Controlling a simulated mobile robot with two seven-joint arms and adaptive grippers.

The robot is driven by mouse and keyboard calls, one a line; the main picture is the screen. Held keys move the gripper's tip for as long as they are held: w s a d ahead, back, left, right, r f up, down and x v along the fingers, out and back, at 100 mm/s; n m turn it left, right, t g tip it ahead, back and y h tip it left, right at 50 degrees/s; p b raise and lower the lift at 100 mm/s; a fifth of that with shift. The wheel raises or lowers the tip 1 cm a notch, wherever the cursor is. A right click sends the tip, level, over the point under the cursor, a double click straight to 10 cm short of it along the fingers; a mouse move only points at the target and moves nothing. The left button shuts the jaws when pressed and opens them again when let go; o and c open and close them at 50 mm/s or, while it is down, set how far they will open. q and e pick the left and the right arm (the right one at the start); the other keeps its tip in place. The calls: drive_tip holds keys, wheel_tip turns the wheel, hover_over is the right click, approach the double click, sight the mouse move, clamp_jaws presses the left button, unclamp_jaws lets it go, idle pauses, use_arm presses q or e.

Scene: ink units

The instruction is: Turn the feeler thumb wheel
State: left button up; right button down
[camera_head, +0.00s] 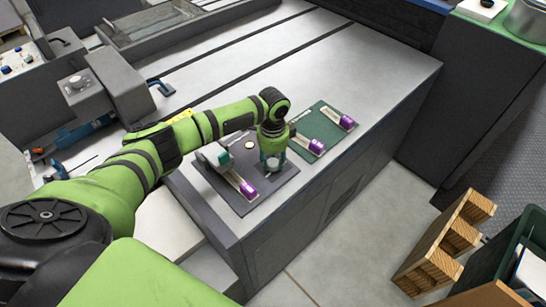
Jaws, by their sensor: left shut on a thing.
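My left gripper (273,160) points down over the dark plate (225,192) on the grey machine top. It is shut on a small pale round piece (273,166), which looks like the thumb wheel; the fingers hide part of it. Left of the gripper on the same plate is a unit (233,175) with a light bar and a purple end block (249,190). A small pale round disc (250,145) lies near the back of the plate. My right gripper is not in view.
A green mat (322,128) behind and right of the gripper holds two light bars with purple ends (347,121) (316,147). The machine's edge (340,155) drops to the floor on the right. Wooden pallet pieces (440,245) and a dark green bin (500,245) stand there.

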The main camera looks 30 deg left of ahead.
sight(273, 162)
use_arm(q)
drive_tip(key=shift+m, duration=0.6)
drive_tip(key=o, duration=1.2)
drive_tip(key=shift+c, duration=0.2)
drive_tip(key=shift+r, duration=0.1)
wheel_tip(273, 162, up, 12)
